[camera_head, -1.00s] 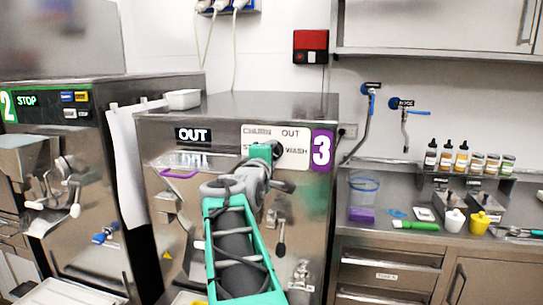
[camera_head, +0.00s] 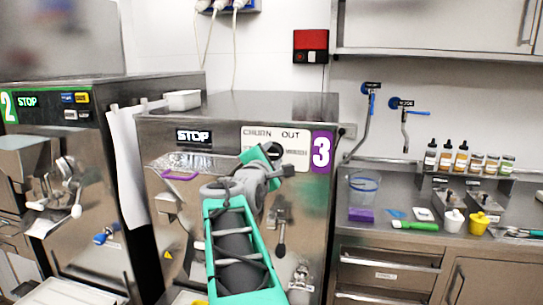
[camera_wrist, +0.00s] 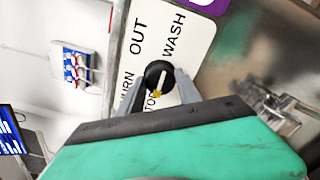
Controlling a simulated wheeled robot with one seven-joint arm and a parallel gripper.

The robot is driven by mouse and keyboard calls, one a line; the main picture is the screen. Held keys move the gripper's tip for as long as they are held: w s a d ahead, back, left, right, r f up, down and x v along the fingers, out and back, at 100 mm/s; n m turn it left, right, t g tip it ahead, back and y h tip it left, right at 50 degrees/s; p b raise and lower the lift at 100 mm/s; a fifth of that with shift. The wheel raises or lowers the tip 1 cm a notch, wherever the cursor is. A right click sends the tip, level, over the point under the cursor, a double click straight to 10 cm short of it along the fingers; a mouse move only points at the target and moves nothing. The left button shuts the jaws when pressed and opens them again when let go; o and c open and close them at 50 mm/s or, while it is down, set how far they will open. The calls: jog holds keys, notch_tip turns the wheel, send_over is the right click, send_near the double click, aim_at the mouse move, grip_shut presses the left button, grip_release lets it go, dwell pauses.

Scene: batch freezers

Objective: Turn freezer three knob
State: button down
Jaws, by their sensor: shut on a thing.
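Freezer three (camera_head: 250,105) is the steel machine with the purple "3" label (camera_head: 321,151). Its display (camera_head: 194,137) reads STOP. The white dial plate (camera_head: 258,133) has CHURN, OUT and WASH printed on it, with a partly covered word at lower left. In the wrist view the black round knob (camera_wrist: 153,69) sits between the two fingers of my gripper (camera_wrist: 158,90), which is shut on it. The knob's white pointer line, with a yellow tip, points towards the partly covered "STOP" word. In the head view my gripper (camera_head: 272,158) hides most of the knob.
Freezer two (camera_head: 60,130) stands at the left, also showing STOP. A steel counter (camera_head: 400,240) at the right holds bottles, jars and a purple sponge (camera_head: 361,214).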

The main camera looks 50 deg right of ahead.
jog(key=c, duration=0.8)
grip_release()
jog(key=shift+c, duration=0.2)
jog(key=b+v, duration=0.1)
jog(key=v, duration=0.6)
jog(key=shift+s+a+b, duration=0.2)
jog(key=shift+a+b, duration=0.2)
